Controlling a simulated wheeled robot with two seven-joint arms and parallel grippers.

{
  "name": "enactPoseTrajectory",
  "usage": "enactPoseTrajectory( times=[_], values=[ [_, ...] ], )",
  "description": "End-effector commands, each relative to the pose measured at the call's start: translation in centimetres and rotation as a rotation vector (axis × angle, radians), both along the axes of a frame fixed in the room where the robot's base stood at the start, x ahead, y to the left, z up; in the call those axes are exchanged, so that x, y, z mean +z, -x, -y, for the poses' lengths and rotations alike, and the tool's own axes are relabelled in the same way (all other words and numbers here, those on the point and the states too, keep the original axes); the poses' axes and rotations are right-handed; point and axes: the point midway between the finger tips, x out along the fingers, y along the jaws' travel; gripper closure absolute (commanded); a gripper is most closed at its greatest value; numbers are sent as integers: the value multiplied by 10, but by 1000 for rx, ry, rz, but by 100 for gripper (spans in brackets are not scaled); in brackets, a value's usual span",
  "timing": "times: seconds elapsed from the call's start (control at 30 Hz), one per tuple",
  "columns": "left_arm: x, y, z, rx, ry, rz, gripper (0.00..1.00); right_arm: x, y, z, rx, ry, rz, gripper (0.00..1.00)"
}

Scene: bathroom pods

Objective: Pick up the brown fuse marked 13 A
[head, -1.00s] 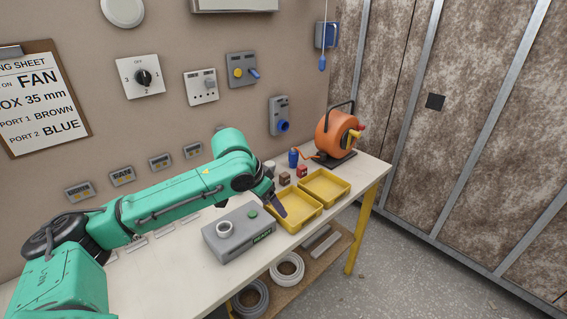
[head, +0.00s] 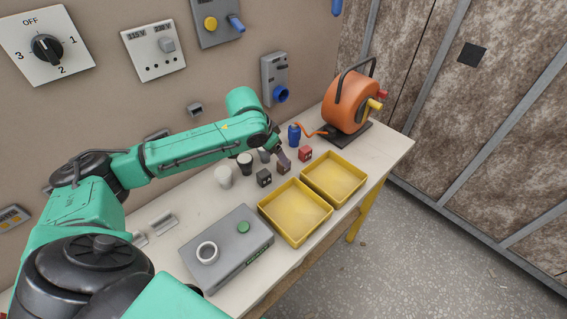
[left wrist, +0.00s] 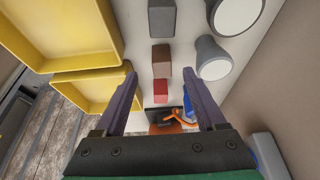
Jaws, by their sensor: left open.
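The brown fuse (head: 284,168) is a small block on the bench, between a dark grey block (head: 264,178) and a red block (head: 305,154). No marking on it is legible. My left gripper (head: 283,158) is above and beside the brown fuse in the head view. In the left wrist view, the brown fuse (left wrist: 161,60) shows between and just beyond the open fingertips of the left gripper (left wrist: 159,73). The red block (left wrist: 160,91) also lies between the fingers in that view. The gripper holds nothing. My right gripper is not in view.
Two yellow trays (head: 262,208) (head: 363,180) stand empty in front of the blocks. White and dark cylinders (head: 223,176) (head: 245,163) stand behind and left. A blue bottle (head: 294,134) and an orange cable reel (head: 345,104) are right. A grey box (head: 225,248) sits at the front left.

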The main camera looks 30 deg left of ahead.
Motion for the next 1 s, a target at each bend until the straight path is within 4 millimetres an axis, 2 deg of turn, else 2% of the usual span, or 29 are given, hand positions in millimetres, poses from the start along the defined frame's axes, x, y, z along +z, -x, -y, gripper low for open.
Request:
enactPoseTrajectory(
  times=[0.27, 0.37, 0.53, 0.57, 0.6, 0.73, 0.77, 1.0],
  values=[
    [-41, -17, 6, 0, 1, 0, 28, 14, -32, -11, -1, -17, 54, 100],
    [-51, -21, 7, -1, -1, 0, 28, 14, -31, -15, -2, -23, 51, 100],
    [-53, -21, 7, -1, -2, 2, 28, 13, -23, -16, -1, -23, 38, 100],
    [-53, -21, 7, -1, -2, 2, 31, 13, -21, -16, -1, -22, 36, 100],
    [-53, -21, 7, -1, -2, 2, 47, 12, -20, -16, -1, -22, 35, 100],
    [-52, -21, 7, -1, -1, 1, 96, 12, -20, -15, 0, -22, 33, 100],
    [-52, -21, 7, -1, -1, 1, 100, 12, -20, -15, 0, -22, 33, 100],
    [-52, -21, 7, -1, -2, 3, 100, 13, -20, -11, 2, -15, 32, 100]
  ],
)
